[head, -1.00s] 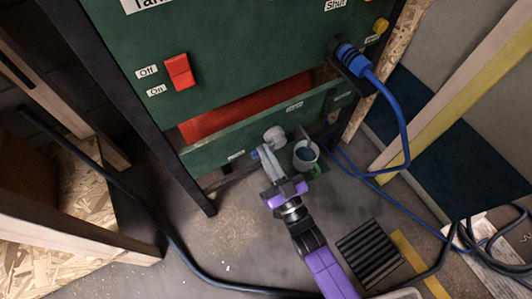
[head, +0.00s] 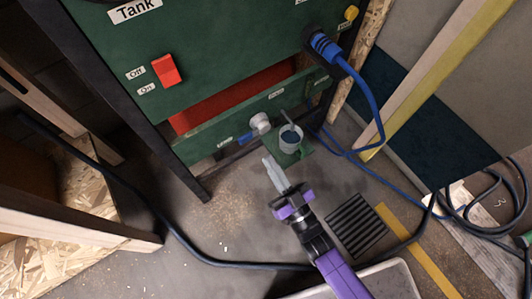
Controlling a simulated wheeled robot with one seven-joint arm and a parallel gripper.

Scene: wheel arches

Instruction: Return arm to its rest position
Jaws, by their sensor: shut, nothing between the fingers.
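My purple arm reaches up from the lower right in the head view. My gripper (head: 270,163) is shut and empty, its grey fingers close together. It is over the floor, in front of the green cabinet (head: 210,50) and below the white knob (head: 260,122). A mug (head: 290,137) with dark contents and a stick-like thing in it stands on a small green ledge at the cabinet's lower edge, up and right of the fingertips. The gripper looks apart from both.
A red switch (head: 166,70) is on the cabinet. A blue plug (head: 324,46) with its blue cable hangs at right. A black cable (head: 190,250) crosses the floor. A black ribbed mat (head: 357,225) lies right of my arm. Wooden frames stand at left and right.

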